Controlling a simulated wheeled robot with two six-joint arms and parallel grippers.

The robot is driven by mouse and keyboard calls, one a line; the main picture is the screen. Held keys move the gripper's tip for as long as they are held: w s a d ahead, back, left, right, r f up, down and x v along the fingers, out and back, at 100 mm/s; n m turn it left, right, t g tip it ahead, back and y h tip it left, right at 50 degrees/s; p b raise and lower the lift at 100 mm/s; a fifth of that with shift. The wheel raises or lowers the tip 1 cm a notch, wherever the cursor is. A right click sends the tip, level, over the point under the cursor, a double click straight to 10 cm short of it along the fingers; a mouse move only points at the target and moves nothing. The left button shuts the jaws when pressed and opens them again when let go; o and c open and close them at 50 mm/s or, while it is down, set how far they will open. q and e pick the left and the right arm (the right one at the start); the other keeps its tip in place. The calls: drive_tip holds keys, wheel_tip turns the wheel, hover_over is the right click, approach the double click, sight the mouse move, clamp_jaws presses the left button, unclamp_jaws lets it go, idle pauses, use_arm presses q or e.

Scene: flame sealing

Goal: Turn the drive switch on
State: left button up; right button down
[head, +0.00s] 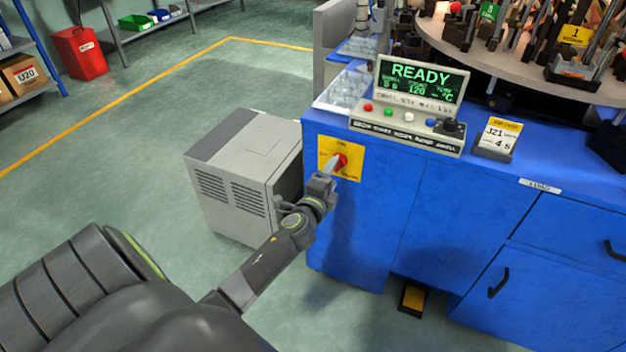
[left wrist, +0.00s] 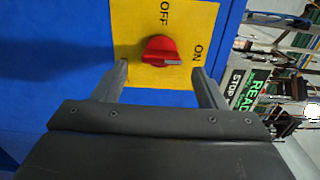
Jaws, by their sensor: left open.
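The drive switch is a red rotary knob (head: 341,160) on a yellow plate (head: 326,146) on the front of the blue cabinet. In the left wrist view the red knob (left wrist: 158,48) sits on the yellow plate (left wrist: 135,20), with OFF printed above it and ON to its right. Its pale mark lies at the knob's right side, towards ON. My left gripper (head: 334,170) is just in front of the plate. In the left wrist view its fingers (left wrist: 160,72) are open, one on each side of the knob and apart from it. My right gripper is not in view.
A grey box unit (head: 240,175) stands on the floor left of the blue cabinet (head: 370,230). A console (head: 415,105) showing READY stands on the cabinet top, below a round carousel (head: 520,65). A yellow-and-black pedal (head: 412,298) is on the floor.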

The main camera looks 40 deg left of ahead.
use_arm(q)
drive_tip(key=v, duration=1.4)
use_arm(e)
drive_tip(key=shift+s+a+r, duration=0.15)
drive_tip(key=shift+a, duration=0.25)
use_arm(q)
drive_tip(key=shift+d, duration=0.15)
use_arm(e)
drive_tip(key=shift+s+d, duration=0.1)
